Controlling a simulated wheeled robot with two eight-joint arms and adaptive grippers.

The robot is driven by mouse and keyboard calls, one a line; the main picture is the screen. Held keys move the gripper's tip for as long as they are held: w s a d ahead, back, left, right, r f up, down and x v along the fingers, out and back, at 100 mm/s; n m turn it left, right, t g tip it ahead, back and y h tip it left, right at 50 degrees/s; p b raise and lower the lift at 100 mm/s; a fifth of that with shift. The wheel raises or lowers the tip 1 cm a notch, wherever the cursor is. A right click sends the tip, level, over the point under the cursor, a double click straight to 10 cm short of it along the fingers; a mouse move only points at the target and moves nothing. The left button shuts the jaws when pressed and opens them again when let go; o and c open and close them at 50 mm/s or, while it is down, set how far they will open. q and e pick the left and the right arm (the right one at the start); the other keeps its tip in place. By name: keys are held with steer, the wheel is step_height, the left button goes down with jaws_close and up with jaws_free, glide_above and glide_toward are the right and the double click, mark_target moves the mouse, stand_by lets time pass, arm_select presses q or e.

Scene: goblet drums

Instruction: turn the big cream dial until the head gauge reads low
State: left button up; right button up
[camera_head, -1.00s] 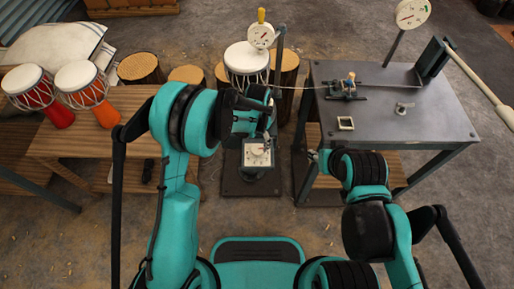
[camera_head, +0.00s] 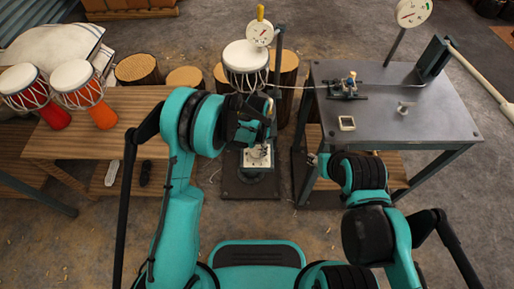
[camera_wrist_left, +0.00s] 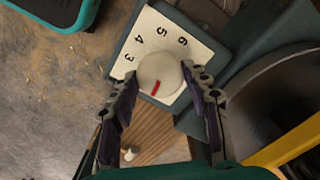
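The big cream dial (camera_wrist_left: 160,73) has a red mark and sits on a white plate (camera_wrist_left: 150,32) with the numbers 3 to 6 showing. The plate also shows in the head view (camera_head: 257,157), partly hidden by my left gripper. My left gripper (camera_wrist_left: 160,71) is at the dial, one fingertip on each side, very close to its rim; firm contact cannot be told. A round white gauge (camera_head: 260,33) stands by the white drum head (camera_head: 243,56); its reading is too small to tell. My right gripper (camera_head: 316,160) is by the table's left edge, mostly hidden by its arm.
A second round gauge (camera_head: 412,12) stands on a post behind the grey metal table (camera_head: 440,112). A square frame (camera_head: 346,123) and a small clamp (camera_head: 347,87) are on that table. Red and orange drums (camera_head: 95,100) stand on the wooden bench (camera_head: 70,143) at left.

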mark_target(257, 150)
arm_select(q)
steer(key=shift+m, duration=0.4)
steer(key=m, duration=0.3)
steer(key=shift+m, duration=2)
steer(key=o, duration=1.2)
steer(key=shift+c, duration=0.2)
step_height(257, 150, up, 12)
